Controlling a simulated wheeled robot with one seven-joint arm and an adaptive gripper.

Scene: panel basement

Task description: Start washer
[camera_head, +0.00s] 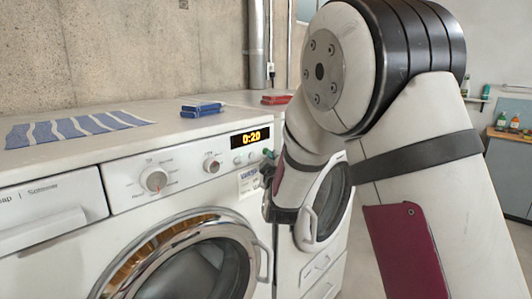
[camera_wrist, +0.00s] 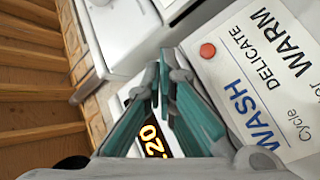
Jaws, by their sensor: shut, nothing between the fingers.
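The white washer (camera_head: 120,205) stands at the left in the head view, with a round chrome-rimmed door below its panel. Its panel has a large dial (camera_head: 153,180), a smaller knob (camera_head: 211,165) and a lit display (camera_head: 250,137) reading 0:20. In the wrist view the display (camera_wrist: 152,138) shows partly behind the fingers. A card (camera_wrist: 262,75) on the washer reads WASH, DELICATE, WARM, with a red dot (camera_wrist: 207,50). My gripper (camera_wrist: 163,75) has teal fingers, shut and empty. In the head view it (camera_head: 267,155) is at the panel's right end; contact cannot be told.
A striped cloth (camera_head: 75,128), a blue item (camera_head: 202,109) and a red item (camera_head: 276,99) lie on top. A second front-loading machine (camera_head: 325,260) stands to the right, partly hidden by my arm. A counter with bottles (camera_head: 512,133) stands at the far right.

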